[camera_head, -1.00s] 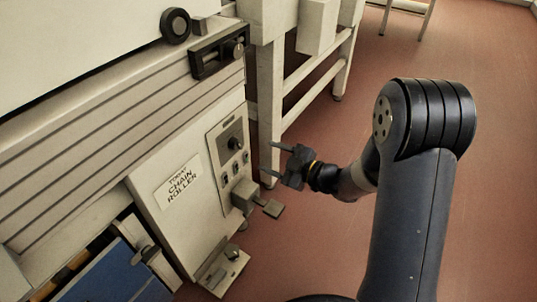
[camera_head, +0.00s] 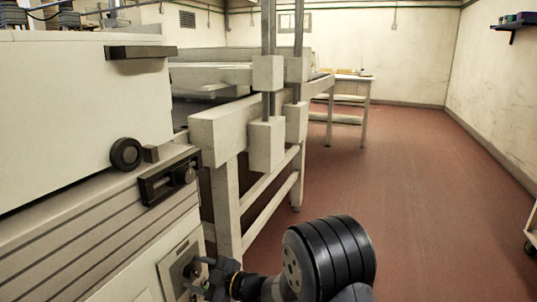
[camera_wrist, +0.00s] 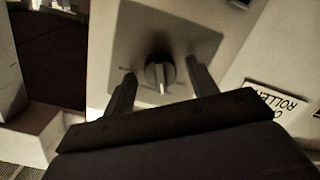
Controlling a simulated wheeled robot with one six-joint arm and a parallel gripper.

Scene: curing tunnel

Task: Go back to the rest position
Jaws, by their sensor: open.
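My gripper (camera_head: 199,278) is in the lower part of the head view, in front of the machine's control panel (camera_head: 176,264). In the wrist view, my gripper (camera_wrist: 160,82) has its two fingers apart with nothing held between them. A round knob (camera_wrist: 160,76) on a grey plate shows between and beyond the fingertips. I cannot tell the exact gap between fingertips and knob. The wrist view also shows part of an upside-down label (camera_wrist: 275,101) at the right.
The cream machine (camera_head: 80,110) fills the left, with a black round knob (camera_head: 126,154) and a dark latch (camera_head: 170,177). A frame with legs (camera_head: 228,207) stands behind it. A table (camera_head: 350,88) is farther back. Red floor (camera_head: 420,190) is open at right; a cart edge (camera_head: 531,235) shows.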

